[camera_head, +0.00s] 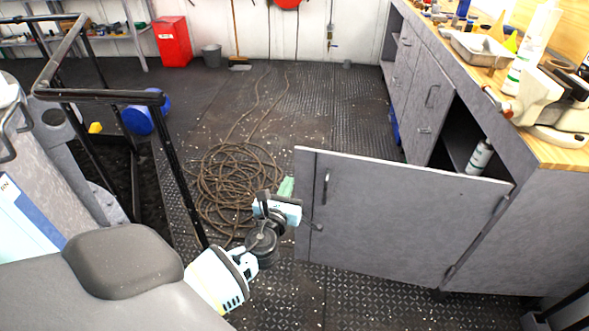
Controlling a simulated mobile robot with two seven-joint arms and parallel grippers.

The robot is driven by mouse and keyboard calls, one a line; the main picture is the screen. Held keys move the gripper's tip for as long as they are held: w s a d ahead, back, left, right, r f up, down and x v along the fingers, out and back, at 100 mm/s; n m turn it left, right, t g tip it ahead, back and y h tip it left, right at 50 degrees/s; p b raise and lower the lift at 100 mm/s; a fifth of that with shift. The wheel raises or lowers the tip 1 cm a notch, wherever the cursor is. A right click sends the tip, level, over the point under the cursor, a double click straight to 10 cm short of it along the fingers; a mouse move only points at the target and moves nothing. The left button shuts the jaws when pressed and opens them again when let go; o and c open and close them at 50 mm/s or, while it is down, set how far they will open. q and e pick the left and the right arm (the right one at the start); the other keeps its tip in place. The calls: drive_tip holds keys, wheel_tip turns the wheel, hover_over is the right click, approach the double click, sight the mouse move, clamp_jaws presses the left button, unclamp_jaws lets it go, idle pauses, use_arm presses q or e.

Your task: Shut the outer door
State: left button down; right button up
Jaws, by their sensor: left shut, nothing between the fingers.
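The outer door (400,215) is a flat grey cabinet door. It stands wide open, swung out from the workbench cabinet, with its hinged side at the right and its free edge at the left. A dark upright handle (326,188) is near that free edge. Behind it the cabinet interior (456,140) is open, with a white bottle (480,156) inside. My right gripper is not in view.
A coil of brown rope (232,180) lies on the deck behind my left gripper. A black railing (100,96) stands at the left. The bench top (548,150) at the right holds tools and bottles. A red bin (172,41) and grey bucket (211,56) stand far back.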

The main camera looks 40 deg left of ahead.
sight(297, 161)
use_arm(q)
drive_tip(key=b+x, duration=0.1)
drive_tip(key=x, duration=0.5)
drive_tip(key=shift+w+a, duration=0.1)
drive_tip(key=shift+w, duration=0.4)
drive_tip(key=shift+a, duration=0.1)
